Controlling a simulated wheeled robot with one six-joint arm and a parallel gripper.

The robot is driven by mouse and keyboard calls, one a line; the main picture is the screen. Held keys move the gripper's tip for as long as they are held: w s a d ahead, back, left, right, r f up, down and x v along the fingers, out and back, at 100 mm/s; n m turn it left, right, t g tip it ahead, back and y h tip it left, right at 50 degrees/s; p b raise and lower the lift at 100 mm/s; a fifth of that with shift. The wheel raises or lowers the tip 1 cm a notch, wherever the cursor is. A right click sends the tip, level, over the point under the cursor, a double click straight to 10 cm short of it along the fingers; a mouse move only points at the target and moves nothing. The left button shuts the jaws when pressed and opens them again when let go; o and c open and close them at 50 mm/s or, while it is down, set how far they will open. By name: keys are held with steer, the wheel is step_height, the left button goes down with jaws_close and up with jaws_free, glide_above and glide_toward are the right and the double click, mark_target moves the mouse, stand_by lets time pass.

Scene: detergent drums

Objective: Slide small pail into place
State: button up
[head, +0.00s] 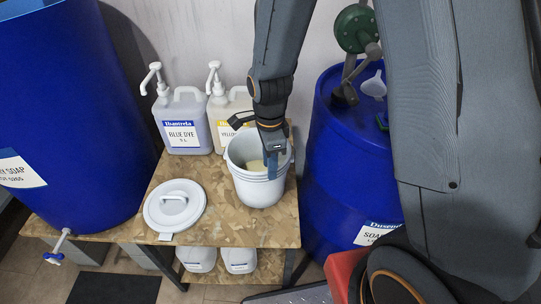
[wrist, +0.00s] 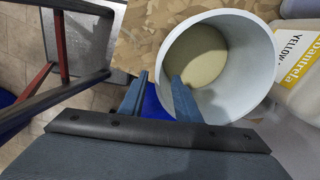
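The small pail (head: 258,185) is white and stands upright on the wooden table, near its right side. It has no lid on, and pale yellowish contents show at its bottom. It also shows in the wrist view (wrist: 245,65). My gripper (head: 273,168) is at the pail's rim. In the wrist view its two blue fingers (wrist: 160,82) straddle the pail wall, one inside and one outside, with a visible gap between them. Whether either finger touches the wall is unclear. The lower part of the inner finger's reach is hard to judge.
A white lid (head: 174,208) lies left of the pail on the table (head: 225,222). Blue dye (head: 183,120) and yellow dye (head: 225,108) pump jugs stand behind. Large blue drums stand left (head: 75,110) and right (head: 340,190). White jugs (head: 240,260) sit on the lower shelf.

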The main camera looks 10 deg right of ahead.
steer(key=shift+f, duration=2)
steer(key=shift+c, duration=0.2)
jaws_close()
